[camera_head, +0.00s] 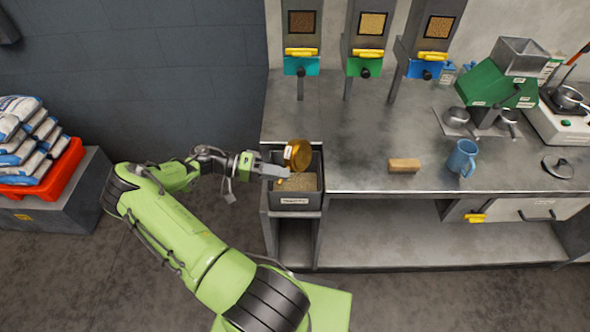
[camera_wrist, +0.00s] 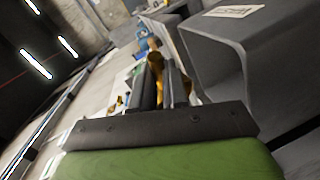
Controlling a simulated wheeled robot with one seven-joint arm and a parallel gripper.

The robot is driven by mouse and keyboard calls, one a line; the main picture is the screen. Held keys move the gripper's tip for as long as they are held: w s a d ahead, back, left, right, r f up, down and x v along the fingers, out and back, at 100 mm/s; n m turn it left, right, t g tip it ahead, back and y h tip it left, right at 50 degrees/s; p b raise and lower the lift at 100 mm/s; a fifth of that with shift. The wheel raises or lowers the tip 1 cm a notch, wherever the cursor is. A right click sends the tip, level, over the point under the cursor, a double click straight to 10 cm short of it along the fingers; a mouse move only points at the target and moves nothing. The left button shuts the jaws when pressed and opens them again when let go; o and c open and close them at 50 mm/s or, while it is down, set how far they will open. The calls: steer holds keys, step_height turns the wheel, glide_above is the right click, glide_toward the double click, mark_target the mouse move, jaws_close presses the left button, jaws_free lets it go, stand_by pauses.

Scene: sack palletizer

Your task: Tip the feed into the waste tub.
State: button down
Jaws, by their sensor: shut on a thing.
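My gripper (camera_head: 281,169) is shut on a brass-coloured cup (camera_head: 299,153) and holds it above the waste tub (camera_head: 295,201). The cup is tilted, with a pale label on its side. Grey-brown grain (camera_head: 304,182) lies in the tub, a dark box with a label on its front at the left end of the counter. A small orange patch shows under the fingers; I cannot tell whether it is feed or part of the cup. In the wrist view, parts of the cup (camera_wrist: 155,62) show between and behind the fingers; its inside is hidden.
The steel counter (camera_head: 350,130) bears a wooden block (camera_head: 404,165), a blue mug (camera_head: 462,158), a green machine (camera_head: 497,85) and a hot plate (camera_head: 560,120). Several dispensers (camera_head: 365,40) stand at the back. Sacks (camera_head: 25,130) are stacked at left. The counter between tub and block is clear.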

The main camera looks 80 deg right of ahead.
steer(key=shift+w+n+g, duration=0.15)
steer(key=shift+n+g, duration=0.15)
steer(key=shift+g, duration=0.2)
stand_by(1.0)
